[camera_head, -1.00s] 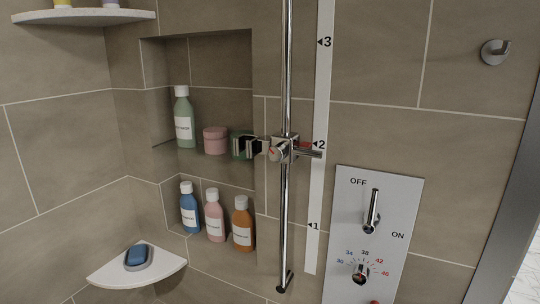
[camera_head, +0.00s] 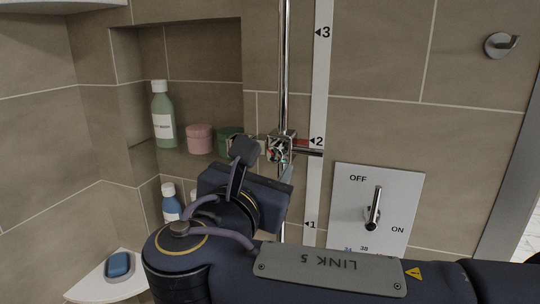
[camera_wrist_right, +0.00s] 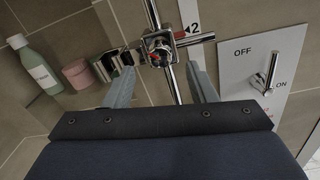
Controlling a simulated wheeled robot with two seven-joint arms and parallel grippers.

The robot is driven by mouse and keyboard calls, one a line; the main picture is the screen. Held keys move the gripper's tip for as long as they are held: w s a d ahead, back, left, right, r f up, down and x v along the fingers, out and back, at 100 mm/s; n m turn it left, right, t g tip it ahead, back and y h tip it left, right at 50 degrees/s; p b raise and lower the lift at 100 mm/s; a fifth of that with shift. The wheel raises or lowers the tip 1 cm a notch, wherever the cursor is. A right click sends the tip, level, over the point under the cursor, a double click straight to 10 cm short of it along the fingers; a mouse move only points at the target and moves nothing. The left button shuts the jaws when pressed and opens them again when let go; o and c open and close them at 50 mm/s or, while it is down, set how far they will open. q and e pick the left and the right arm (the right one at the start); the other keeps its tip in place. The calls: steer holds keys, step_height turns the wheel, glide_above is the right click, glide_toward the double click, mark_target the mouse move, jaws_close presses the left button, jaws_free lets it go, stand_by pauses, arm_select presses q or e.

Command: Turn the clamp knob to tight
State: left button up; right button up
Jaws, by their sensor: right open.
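The clamp sits on the vertical chrome rail, level with mark 2. Its round clamp knob (camera_head: 277,152) faces me and carries small red marks; it also shows in the right wrist view (camera_wrist_right: 158,47). A bracket sticks out left of the clamp, and a bar with a red pointer sticks out right. My right gripper (camera_head: 270,167) is just below and in front of the clamp, partly hidden by its own wrist. In the right wrist view its two grey fingers (camera_wrist_right: 162,75) are spread apart, with the knob beyond the gap between them. My left gripper is not in view.
A wall niche at left holds a green bottle (camera_head: 163,115), a pink jar (camera_head: 200,138) and a green jar. A hook (camera_head: 500,45) is upper right.

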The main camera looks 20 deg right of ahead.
mark_target(273, 156)
steer(key=shift+p+x, duration=0.35)
steer(key=shift+x, duration=1.75)
steer(key=c, duration=1)
steer(key=shift+o, duration=0.2)
steer(key=shift+f+m+b, duration=0.15)
steer(key=shift+m+b, duration=0.65)
steer(key=shift+m, duration=0.1)
steer(key=shift+f+m+b, duration=0.15)
steer(key=shift+m+b, duration=0.65)
steer(key=shift+m, duration=0.1)
steer(key=m+b, duration=0.4)
steer(key=m, duration=0.1)
steer(key=shift+m, duration=0.3)
steer(key=m+b, duration=0.3)
steer(key=m, duration=0.2)
steer(key=shift+m, duration=0.3)
steer(key=shift+r+m+h+b, duration=0.15)
steer(key=shift+m+h+b, duration=0.15)
steer(key=shift+m+b, duration=1.1)
steer(key=shift+m, duration=0.5)
